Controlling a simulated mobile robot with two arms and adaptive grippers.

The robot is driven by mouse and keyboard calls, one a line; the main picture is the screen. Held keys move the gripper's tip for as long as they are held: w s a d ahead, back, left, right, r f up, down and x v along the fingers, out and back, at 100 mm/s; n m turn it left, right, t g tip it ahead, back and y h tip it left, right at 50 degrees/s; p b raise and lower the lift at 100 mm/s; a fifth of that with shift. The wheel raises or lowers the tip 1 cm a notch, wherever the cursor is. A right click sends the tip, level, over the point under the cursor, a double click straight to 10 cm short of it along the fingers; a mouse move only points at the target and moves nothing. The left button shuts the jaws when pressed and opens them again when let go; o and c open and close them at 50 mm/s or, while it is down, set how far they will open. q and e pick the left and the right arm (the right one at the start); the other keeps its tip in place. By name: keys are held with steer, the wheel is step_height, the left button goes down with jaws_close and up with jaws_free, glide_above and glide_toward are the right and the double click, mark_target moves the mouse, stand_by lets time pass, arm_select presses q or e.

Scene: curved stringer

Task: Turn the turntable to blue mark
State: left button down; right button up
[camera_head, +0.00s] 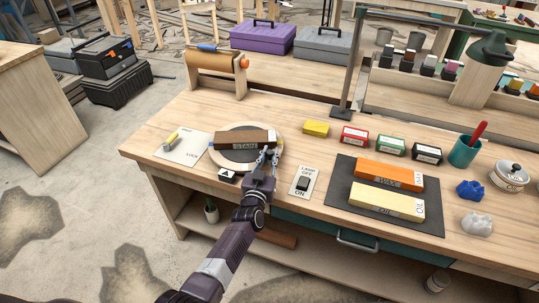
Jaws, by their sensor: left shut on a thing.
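The turntable (221,159) is a pale disc with a darker ring at the left of the workbench. A brown block (232,142) with dark lettering lies across it. My left gripper (268,155) is at the turntable's front right, by the right end of the block. It is shut on what looks like a part of the turntable near its rim; the fingers hide the exact contact. A small card with a black triangle (228,176) sits at the turntable's front edge. I cannot make out a blue mark. My right gripper is not in view.
A lock plate with a yellow handle (172,138) is left of the turntable, and a lamp switch (303,183) is right of it. A paper roll (217,62) stands behind. Small boxes, a dark mat (341,190) with two blocks, and a lamp post (345,85) stand farther right.

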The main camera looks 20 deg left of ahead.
arm_select(q)
steer(key=c, duration=1.8)
jaws_free()
steer(key=shift+a+r, duration=0.15)
steer(key=shift+r, duration=0.05)
steer(key=shift+o, duration=0.2)
steer(key=shift+f, duration=0.1)
steer(key=shift+s+f, duration=0.1)
steer(key=shift+s, duration=0.1)
steer(key=s, duration=1.1)
steer(key=shift+s+d, duration=0.25)
steer(key=shift+s, duration=0.1)
steer(key=shift+c, duration=0.6)
